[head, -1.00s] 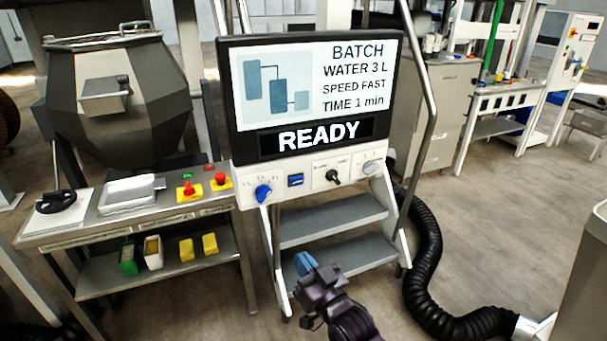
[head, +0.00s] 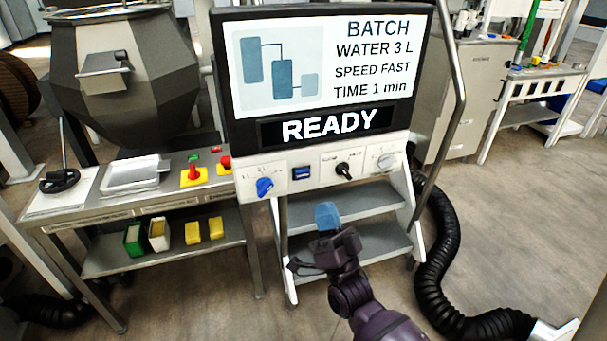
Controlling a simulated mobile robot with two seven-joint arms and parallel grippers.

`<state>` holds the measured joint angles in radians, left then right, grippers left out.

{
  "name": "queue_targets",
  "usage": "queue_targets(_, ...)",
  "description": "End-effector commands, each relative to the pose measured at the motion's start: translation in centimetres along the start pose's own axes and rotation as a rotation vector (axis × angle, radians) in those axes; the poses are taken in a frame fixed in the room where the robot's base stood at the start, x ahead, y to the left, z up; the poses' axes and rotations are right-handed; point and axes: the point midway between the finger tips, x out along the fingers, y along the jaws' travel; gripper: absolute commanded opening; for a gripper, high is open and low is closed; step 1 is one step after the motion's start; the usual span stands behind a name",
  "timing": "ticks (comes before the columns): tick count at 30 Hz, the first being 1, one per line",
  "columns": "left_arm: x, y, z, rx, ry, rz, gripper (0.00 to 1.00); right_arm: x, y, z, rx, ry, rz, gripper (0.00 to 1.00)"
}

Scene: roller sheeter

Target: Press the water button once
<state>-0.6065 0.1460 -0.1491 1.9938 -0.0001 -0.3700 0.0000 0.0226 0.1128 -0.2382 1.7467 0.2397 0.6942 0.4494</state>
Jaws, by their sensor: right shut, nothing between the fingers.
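The control panel (head: 320,176) is a white strip under a screen (head: 330,80) that reads BATCH, WATER 3 L, SPEED FAST, TIME 1 min and READY. The panel carries a blue knob (head: 264,186), a square blue button (head: 302,173), a black switch (head: 343,170) and a grey knob (head: 387,161). The small labels are too blurred to read, so I cannot tell which control is for water. My right gripper (head: 327,217), with blue fingertips, is shut and empty. It shows below the square button, apart from the panel. My left gripper is not in view.
Metal steps (head: 345,206) stand below the panel. On the left, a bench (head: 140,203) holds a tray and red buttons on yellow bases, under a large steel drum (head: 125,80). A black hose (head: 437,270) curves along the floor at right.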

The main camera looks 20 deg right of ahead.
Motion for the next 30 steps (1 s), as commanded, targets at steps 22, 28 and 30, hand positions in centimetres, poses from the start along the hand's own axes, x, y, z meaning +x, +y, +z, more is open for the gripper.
queue_targets(22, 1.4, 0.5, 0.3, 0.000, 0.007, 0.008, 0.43, 3.0, 2.5, 2.6, -0.003, -0.004, 0.002, 0.00)
queue_targets(28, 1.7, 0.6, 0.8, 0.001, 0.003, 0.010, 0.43, 4.6, 3.6, 3.7, -0.003, -0.004, 0.001, 0.00)
queue_targets(30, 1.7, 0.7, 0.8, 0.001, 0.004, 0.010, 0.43, 5.1, 4.0, 4.0, -0.003, -0.004, 0.001, 0.00)
